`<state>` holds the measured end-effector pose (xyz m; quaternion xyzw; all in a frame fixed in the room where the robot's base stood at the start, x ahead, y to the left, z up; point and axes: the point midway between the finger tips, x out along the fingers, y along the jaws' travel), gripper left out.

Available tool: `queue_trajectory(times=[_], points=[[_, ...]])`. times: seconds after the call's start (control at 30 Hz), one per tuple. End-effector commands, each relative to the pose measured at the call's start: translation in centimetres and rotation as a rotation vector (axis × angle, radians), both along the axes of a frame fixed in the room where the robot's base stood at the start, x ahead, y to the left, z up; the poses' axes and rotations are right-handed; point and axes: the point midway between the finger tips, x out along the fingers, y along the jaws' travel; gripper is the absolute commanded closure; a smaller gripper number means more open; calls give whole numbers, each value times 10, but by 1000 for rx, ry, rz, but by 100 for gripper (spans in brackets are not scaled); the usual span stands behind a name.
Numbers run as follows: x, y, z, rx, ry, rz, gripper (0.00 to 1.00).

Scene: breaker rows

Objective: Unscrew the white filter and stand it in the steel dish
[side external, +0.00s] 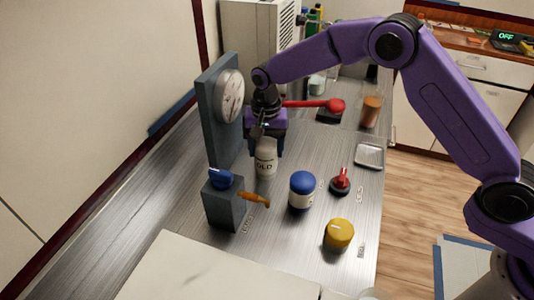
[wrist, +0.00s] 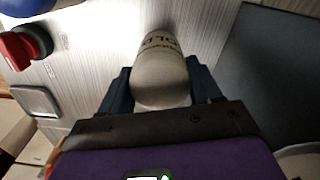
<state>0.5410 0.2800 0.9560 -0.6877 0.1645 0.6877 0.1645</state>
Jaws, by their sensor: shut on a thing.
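The white filter (side external: 265,160), a rounded cylinder with "OLD" printed on it, is upright below my gripper (side external: 265,143) in the side view. In the wrist view the filter (wrist: 160,75) sits between the two dark fingers of my gripper (wrist: 161,88), which is shut on it. I cannot tell whether its lower end touches the counter. The steel dish (side external: 369,156), square and shallow, lies empty near the counter's right edge. It also shows at the left of the wrist view (wrist: 36,101).
A grey upright panel (side external: 221,125) with a round dial (side external: 229,96) stands left of my gripper. A grey block (side external: 225,205) with a blue knob and an orange handle (side external: 255,199) is in front. A blue-topped jar (side external: 302,190), red knob (side external: 341,181) and yellow-topped item (side external: 339,235) stand rightward.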

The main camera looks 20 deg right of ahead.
Motion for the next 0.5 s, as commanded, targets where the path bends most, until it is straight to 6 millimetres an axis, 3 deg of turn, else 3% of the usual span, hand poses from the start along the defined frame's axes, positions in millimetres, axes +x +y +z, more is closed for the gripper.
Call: queue_trajectory(times=[0.5], points=[[1,0,10,1,-3,-4,68]])
